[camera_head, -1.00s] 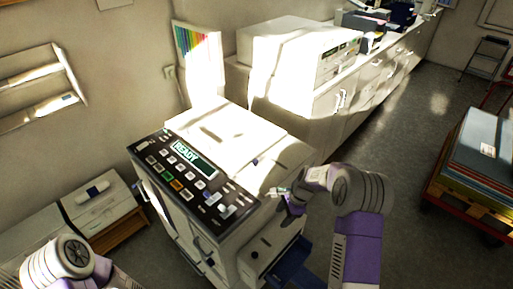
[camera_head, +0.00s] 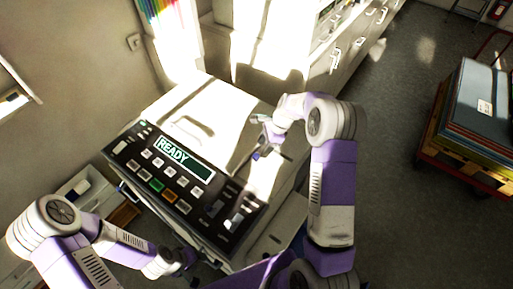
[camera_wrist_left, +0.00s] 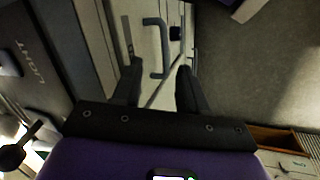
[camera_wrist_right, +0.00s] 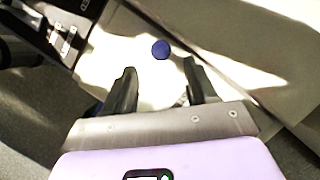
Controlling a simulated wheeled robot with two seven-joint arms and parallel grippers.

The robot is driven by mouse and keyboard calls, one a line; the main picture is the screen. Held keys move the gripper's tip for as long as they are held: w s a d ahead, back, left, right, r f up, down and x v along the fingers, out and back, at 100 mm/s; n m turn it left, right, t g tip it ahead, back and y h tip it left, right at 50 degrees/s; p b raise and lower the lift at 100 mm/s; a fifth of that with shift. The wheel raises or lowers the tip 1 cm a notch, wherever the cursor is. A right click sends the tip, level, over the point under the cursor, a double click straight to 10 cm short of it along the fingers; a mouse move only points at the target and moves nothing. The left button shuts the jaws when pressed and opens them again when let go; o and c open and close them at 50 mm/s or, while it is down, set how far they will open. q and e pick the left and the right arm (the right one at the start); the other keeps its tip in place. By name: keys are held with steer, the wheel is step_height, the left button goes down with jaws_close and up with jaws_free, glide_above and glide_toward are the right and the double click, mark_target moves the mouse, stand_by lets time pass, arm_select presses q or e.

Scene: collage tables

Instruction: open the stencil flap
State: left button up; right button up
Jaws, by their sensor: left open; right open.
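The white duplicator (camera_head: 225,105) stands in front of me, its dark control panel (camera_head: 165,165) reading READY. Its top looks closed; which part is the stencil flap is not labelled. A round blue knob (camera_wrist_right: 160,49) sits on a pale surface in the right wrist view. My right gripper (camera_head: 262,140) is open and empty over the right part of the machine's top, its fingers pointing toward the knob, apart from it. My left gripper (camera_head: 187,272) is open low at the machine's front. In the left wrist view a grey bar handle (camera_wrist_left: 155,45) lies ahead of its fingers, apparently ungripped.
A white cabinet row (camera_head: 345,40) runs behind the machine. A red cart (camera_head: 465,160) with stacked sheets stands at the right. A small drawer unit (camera_head: 85,190) is at the left. The floor (camera_head: 400,150) between machine and cart is clear.

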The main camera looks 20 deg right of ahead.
mark_target(257, 156)
steer(key=x, duration=0.5)
steer(key=shift+a+f, duration=0.1)
steer(key=shift+f, duration=0.05)
steer(key=shift+w, duration=0.1)
jaws_close()
